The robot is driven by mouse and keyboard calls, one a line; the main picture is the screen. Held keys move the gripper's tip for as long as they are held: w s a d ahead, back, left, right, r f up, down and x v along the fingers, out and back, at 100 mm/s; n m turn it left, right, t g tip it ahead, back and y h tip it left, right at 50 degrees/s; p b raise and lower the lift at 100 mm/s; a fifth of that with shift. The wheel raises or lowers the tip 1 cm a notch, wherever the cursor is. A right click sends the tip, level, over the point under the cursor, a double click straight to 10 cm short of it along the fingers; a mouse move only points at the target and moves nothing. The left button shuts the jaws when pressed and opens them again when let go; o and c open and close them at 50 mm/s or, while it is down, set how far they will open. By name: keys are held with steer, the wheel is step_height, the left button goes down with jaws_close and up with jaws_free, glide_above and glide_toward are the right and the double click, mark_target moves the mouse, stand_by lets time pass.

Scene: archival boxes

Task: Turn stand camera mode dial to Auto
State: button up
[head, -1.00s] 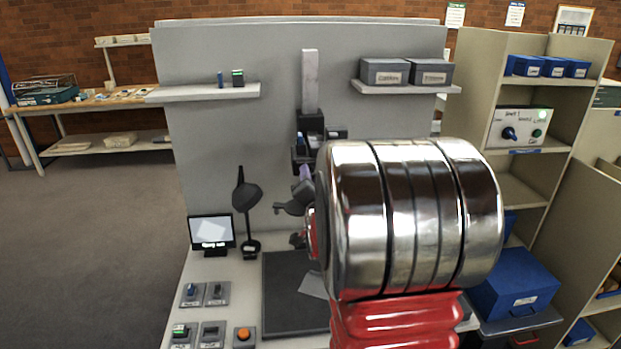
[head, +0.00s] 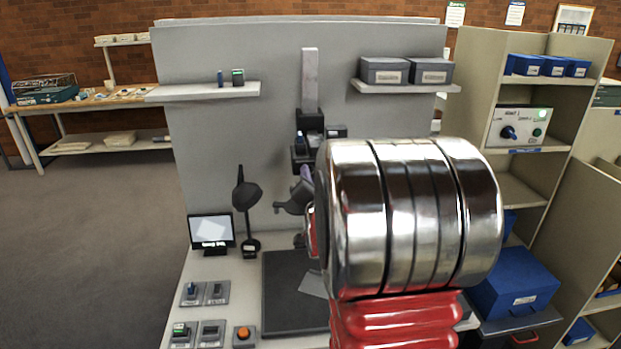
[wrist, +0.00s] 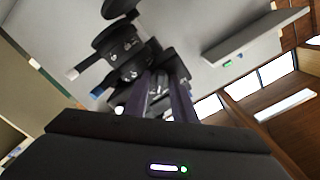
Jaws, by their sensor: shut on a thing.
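The stand camera (head: 312,128) is a dark body on a pale upright column (head: 310,80) in front of the grey back panel. In the wrist view the dark camera body (wrist: 130,58) is close ahead of my gripper (wrist: 160,88). The two purplish fingers reach up to its underside and are shut on a small part there, which looks like the mode dial. The fingers mostly hide this dial, and I cannot read its setting. In the head view my gripper (head: 306,173) shows only partly, just below the camera, behind my large metal arm link.
A black desk lamp (head: 246,195) and a small monitor (head: 212,231) stand left of a dark mat (head: 290,300). Switch boxes (head: 205,293) and an orange button (head: 243,334) are at the front left. Shelves with grey boxes (head: 385,71) and a blue box (head: 515,290) are right.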

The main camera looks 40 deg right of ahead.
steer(key=n, duration=0.5)
steer(key=shift+f+n, duration=0.1)
steer(key=shift+n, duration=0.3)
steer(key=n, duration=0.5)
steer(key=shift+c, duration=0.2)
steer(key=shift+n, duration=3.9)
steer(key=o, duration=0.7)
steer(key=shift+s, duration=0.15)
